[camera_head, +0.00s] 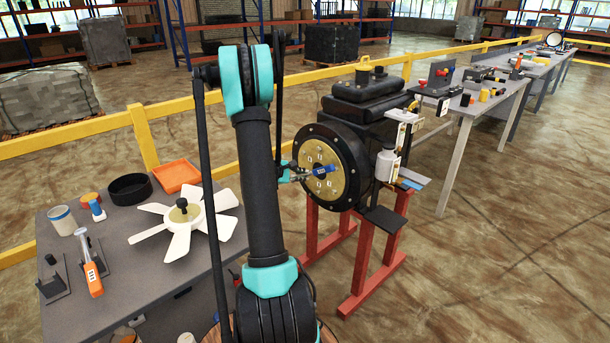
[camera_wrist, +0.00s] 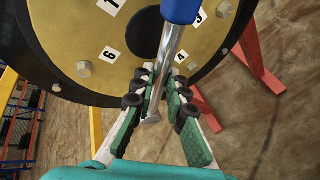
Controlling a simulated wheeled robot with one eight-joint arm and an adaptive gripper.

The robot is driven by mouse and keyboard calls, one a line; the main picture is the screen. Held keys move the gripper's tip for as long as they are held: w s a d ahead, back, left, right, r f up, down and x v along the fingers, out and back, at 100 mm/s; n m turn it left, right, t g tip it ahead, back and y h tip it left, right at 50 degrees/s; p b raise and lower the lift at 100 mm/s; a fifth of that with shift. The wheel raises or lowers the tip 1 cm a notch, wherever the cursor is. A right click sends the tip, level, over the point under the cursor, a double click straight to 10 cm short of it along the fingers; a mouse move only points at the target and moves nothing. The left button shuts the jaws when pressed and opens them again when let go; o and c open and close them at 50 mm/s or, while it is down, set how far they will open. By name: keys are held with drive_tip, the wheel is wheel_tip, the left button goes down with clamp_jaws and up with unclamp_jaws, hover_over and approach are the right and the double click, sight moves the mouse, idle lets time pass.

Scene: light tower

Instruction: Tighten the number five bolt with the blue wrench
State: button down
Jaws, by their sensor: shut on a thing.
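The blue wrench (camera_head: 324,170) has a blue handle and a bright metal shaft, and it lies across the face of the round gold plate (camera_head: 338,192). In the wrist view, the wrench shaft (camera_wrist: 169,55) runs between the fingers of my gripper (camera_wrist: 160,95), which is shut on it. The shaft's near end lies low between the fingers. The gold plate (camera_wrist: 62,28) carries number labels, with 6 (camera_wrist: 108,53) left of the shaft and 4 (camera_wrist: 180,58) right of it. A hex bolt (camera_wrist: 83,69) shows beside the 6. The number five bolt cannot be made out behind the wrench and fingers.
The plate sits in a black ring on a machine with red legs (camera_head: 312,225). A grey table (camera_head: 125,270) at left holds a white fan, an orange tray and an orange-handled tool. A long workbench (camera_head: 465,112) stands at right. Yellow rails (camera_head: 60,140) run behind.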

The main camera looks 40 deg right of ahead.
drive_tip(key=shift+s+a, duration=0.1)
drive_tip(key=shift+a, duration=1.65)
